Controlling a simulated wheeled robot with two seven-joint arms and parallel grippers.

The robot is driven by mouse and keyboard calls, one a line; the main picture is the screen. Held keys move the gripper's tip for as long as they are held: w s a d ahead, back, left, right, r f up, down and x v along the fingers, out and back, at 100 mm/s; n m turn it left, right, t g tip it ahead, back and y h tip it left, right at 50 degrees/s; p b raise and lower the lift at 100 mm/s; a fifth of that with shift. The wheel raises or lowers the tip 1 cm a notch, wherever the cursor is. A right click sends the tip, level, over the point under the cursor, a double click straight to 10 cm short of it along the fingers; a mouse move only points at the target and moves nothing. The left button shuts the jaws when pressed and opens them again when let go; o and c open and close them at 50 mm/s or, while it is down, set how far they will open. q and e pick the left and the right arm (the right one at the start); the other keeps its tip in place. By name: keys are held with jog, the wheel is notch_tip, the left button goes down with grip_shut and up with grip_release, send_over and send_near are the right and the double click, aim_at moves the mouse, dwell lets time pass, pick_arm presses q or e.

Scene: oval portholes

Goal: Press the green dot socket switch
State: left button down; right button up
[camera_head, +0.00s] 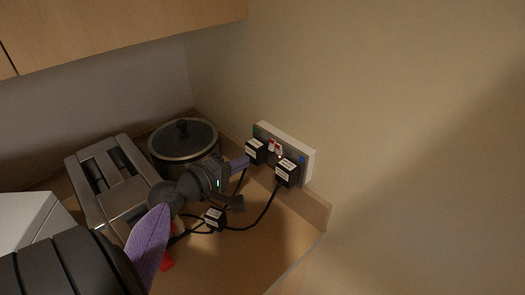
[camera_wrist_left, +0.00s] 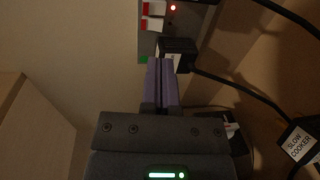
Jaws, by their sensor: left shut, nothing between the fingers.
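The double socket (camera_head: 306,163) is on the wall at right of centre. Its green dot (camera_head: 256,129) is near the left end and a blue dot (camera_head: 302,158) near the right end. Two red-and-white switches (camera_head: 274,146) sit between them; they also show at the top of the left wrist view (camera_wrist_left: 152,16). A black plug (camera_head: 255,151) sits below the green dot, another plug (camera_head: 287,172) on the blue side. My left gripper (camera_head: 243,161) is shut and empty, its purple fingertips close to the green-side plug. I cannot tell whether they touch. My right gripper is out of view.
A lidded pot (camera_head: 184,143) and a silver toaster (camera_head: 110,180) stand on the left. Black cables run from the plugs, and a labelled black block (camera_head: 214,218) lies below my gripper. A cupboard (camera_head: 120,25) hangs above. The wall right of the socket is bare.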

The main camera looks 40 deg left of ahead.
pick_arm(q)
jog(key=w, duration=0.4)
jog(key=w+f, duration=0.1)
jog(key=w, duration=0.1)
jog(key=shift+w+d, duration=0.3)
jog(key=shift+w, duration=0.05)
jog(key=f+t+b, duration=0.1)
jog(key=b, duration=0.2)
jog(key=t+b, duration=0.1)
jog(key=b, duration=0.3)
jog(key=shift+w+f+b, duration=0.2)
jog(key=shift+f+b, duration=0.1)
jog(key=shift+f, duration=0.1)
jog(key=shift+r+p, duration=0.4)
jog(key=shift+r, duration=0.35)
jog(key=b, duration=0.1)
send_near(271, 149)
jog(key=shift+s+a+f, duration=0.1)
jog(key=shift+s+f, duration=0.05)
jog(key=shift+s, duration=0.4)
jog(key=shift+s+a+f, duration=0.1)
jog(key=shift+s+f, duration=0.05)
jog(key=shift+s, duration=0.35)
jog(key=shift+d, duration=0.1)
